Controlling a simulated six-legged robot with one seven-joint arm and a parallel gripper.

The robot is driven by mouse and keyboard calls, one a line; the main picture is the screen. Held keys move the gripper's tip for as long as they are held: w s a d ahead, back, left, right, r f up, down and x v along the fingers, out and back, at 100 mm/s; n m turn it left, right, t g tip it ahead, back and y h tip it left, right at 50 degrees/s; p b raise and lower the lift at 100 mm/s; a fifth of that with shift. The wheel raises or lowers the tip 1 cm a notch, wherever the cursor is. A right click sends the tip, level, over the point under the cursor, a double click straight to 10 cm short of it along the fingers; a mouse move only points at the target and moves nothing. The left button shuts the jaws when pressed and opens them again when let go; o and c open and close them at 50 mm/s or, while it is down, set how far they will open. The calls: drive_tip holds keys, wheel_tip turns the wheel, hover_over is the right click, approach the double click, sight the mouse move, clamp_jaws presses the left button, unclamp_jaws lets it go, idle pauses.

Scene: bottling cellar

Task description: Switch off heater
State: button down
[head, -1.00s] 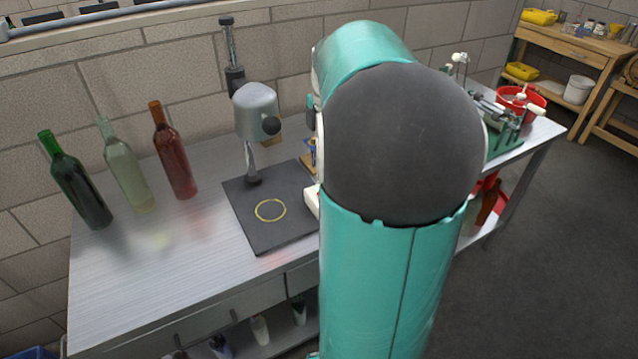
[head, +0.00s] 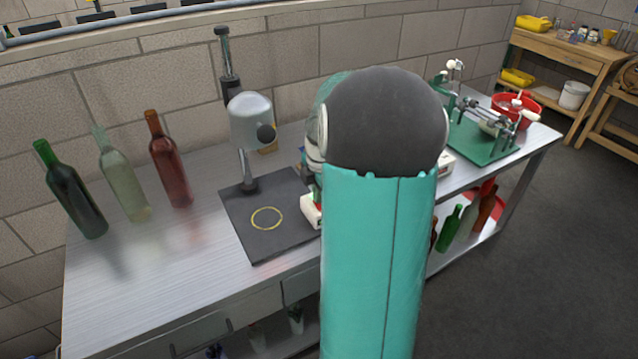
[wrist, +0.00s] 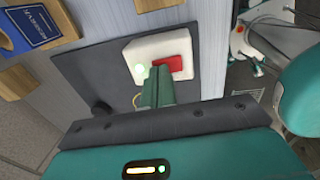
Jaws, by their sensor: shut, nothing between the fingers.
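A white switch box (wrist: 150,48) with a red rocker switch (wrist: 168,64) and a pale green glowing light (wrist: 142,70) is in the wrist view, over the dark plate. My gripper (wrist: 157,80) is shut and empty, its teal fingertips at the near edge of the box beside the red switch. I cannot tell whether they touch it. In the head view my arm hides the gripper; part of a white box (head: 311,212) shows at the arm's left edge. A grey rounded device head (head: 250,120) on a stand rises over the dark plate (head: 255,236) with a yellow ring.
Green (head: 72,195), clear (head: 122,180) and red (head: 168,165) bottles stand left on the metal table. A green-based machine (head: 485,140) and red bucket (head: 518,108) are at the right end. A blue booklet (wrist: 38,22) and wooden blocks (wrist: 16,82) lie near the plate.

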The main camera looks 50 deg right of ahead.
drive_tip(key=shift+f, duration=0.1)
drive_tip(key=shift+f, duration=0.25)
idle(0.3)
drive_tip(key=shift+s+a+r, duration=0.1)
drive_tip(key=shift+s+a, duration=0.15)
drive_tip(key=shift+s, duration=0.45)
drive_tip(key=shift+w+r, duration=0.1)
drive_tip(key=shift+r, duration=0.05)
